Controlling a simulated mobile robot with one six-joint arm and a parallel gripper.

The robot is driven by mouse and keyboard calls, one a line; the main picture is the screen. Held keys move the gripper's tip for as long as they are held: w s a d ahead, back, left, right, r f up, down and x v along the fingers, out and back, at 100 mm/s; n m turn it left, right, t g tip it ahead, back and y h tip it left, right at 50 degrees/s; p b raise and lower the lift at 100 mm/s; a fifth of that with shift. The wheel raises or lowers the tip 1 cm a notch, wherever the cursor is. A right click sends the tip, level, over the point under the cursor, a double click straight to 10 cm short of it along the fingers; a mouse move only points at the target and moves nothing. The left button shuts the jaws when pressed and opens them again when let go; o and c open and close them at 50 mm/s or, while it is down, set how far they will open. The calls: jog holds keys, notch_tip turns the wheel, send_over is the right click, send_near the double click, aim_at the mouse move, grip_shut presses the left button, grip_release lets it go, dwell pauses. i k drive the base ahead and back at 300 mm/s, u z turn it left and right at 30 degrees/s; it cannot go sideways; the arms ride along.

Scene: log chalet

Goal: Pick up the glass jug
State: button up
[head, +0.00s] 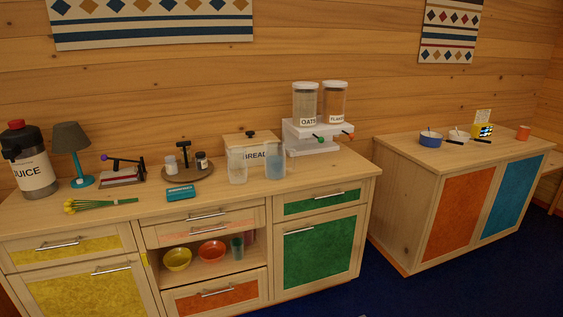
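Two clear vessels stand side by side on the wooden counter (330,172), in front of the bread box. The left one is a clear glass vessel (237,168), colourless and see-through. The right one is a clear vessel (275,166) with a bluish tint, and a faint handle-like outline shows at its right side. Both are upright. I cannot tell for sure which of them is the glass jug. My gripper is not in view.
The bread box (238,139) stands behind the vessels, a cereal dispenser (317,136) to their right. A teal box (181,193) and a round tray (188,173) lie to their left. The counter's front right is clear. A second cabinet (440,165) stands at the right.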

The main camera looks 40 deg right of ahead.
aim_at(276, 158)
jog(key=u, duration=0.1)
jog(key=i, duration=0.95)
jog(key=z, duration=0.1)
